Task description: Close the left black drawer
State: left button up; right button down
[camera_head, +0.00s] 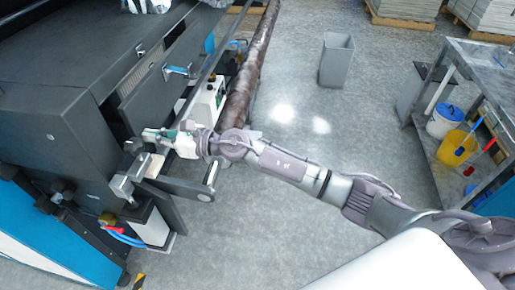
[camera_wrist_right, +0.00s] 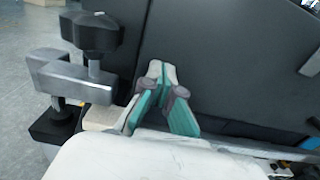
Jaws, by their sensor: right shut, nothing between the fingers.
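The black drawer (camera_head: 160,96) in the side of the dark machine stands partly pulled out, its inside edge showing above its front panel. A blue-and-metal handle (camera_head: 178,70) sits on the front. My right gripper (camera_head: 148,134) is shut and empty at the lower left end of the drawer front, by a metal clamp. In the right wrist view, the fingertips (camera_wrist_right: 160,70) are together, close to a broad black panel (camera_wrist_right: 225,60), probably the drawer front; I cannot tell if they touch it. My left gripper is not in view.
A metal clamp with a black knob (camera_wrist_right: 92,32) stands beside my right gripper. A grey bin (camera_head: 336,60) and a metal table (camera_head: 480,65) stand farther right. Floor between is clear.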

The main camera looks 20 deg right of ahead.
jog(key=b+x, duration=0.1)
jog(key=x, duration=0.5)
jog(key=shift+f, duration=0.1)
jog(key=shift+r, duration=0.45)
jog(key=shift+w+d, duration=0.1)
jog(key=shift+d, duration=0.05)
